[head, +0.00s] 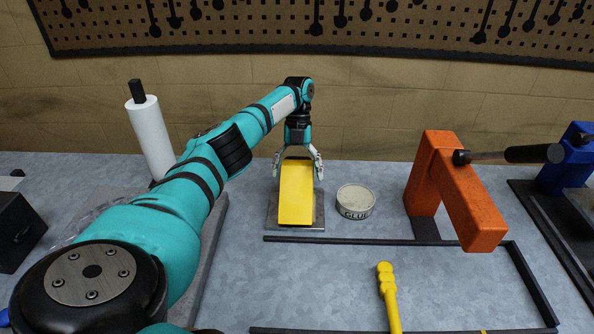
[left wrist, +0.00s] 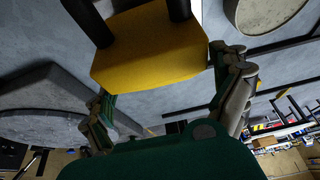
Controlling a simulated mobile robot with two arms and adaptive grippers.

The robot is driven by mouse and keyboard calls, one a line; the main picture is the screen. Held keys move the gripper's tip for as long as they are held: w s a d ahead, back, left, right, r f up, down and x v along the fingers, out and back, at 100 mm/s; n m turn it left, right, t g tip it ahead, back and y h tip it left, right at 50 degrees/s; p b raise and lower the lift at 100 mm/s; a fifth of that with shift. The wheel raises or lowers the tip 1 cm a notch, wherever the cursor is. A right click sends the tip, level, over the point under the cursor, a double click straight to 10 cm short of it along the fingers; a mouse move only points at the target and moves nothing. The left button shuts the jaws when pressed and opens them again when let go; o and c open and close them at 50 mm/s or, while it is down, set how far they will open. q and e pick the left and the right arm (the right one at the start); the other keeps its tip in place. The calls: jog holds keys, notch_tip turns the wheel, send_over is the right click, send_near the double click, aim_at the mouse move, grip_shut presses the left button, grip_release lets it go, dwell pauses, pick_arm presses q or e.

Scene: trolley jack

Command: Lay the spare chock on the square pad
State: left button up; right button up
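The yellow chock (head: 296,195) rests on the square grey pad (head: 309,226), near the middle of the bench in the head view. Its sloping face is turned toward me. My left gripper (head: 298,170) reaches down at the chock's far end, with one finger on each side of it. The fingers look spread, with slight gaps to the chock's sides. In the left wrist view the chock (left wrist: 150,50) lies between the fingers of the gripper (left wrist: 165,75), and two dark posts stick out at its top. My right gripper is not in view.
A glue tin (head: 356,201) stands just right of the pad. An orange block-like stand (head: 455,190) with a black-handled tool is further right. Dark bars (head: 350,240) and a yellow tool (head: 388,290) lie in front. A white roll (head: 151,137) stands at left.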

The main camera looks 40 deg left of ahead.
pick_arm(q)
notch_tip(320, 180, up, 10)
dwell(0.8)
